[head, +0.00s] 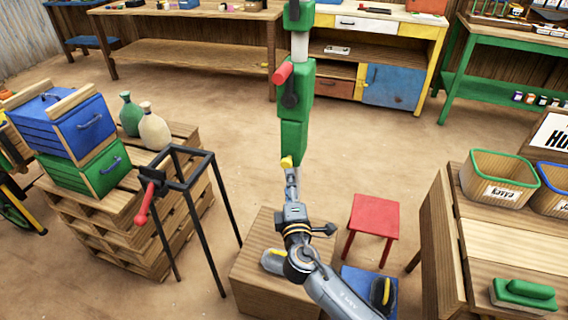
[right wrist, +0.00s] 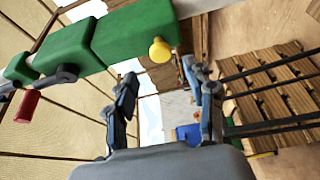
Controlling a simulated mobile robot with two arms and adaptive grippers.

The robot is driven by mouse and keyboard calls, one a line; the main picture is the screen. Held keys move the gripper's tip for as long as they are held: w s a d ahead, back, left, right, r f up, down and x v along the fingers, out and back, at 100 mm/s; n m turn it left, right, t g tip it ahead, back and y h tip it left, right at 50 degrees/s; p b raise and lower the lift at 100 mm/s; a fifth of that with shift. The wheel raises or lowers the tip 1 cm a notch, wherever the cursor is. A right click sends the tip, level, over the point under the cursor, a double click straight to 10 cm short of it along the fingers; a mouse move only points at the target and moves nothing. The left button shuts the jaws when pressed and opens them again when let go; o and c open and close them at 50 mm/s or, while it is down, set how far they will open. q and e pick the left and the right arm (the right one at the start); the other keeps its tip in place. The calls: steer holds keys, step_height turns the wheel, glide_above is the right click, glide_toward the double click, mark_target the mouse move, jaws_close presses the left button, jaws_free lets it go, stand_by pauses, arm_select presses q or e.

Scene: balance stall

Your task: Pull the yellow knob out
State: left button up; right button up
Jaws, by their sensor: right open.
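The yellow knob (head: 287,162) sticks out from the lower part of a green block (head: 294,125) on an upright pole. In the right wrist view the round yellow knob (right wrist: 160,50) stands out from the end of the green block (right wrist: 135,36). My right gripper (head: 291,188) is just below the knob in the head view. In the right wrist view its two fingers (right wrist: 160,72) are apart and empty, with the knob just beyond the tips and between their lines. I cannot tell the exact gap. My left gripper is not in view.
A red handle (head: 283,73) juts from the pole higher up. A black metal stand (head: 187,180) with a red lever (head: 145,203) is at left. A wooden crate (head: 262,275) and a red stool (head: 372,217) are near my right arm. Open floor lies behind the pole.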

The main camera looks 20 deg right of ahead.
mark_target(286, 166)
steer(key=x, duration=0.9)
steer(key=shift+a, duration=0.1)
steer(key=shift+s, duration=0.1)
jaws_close()
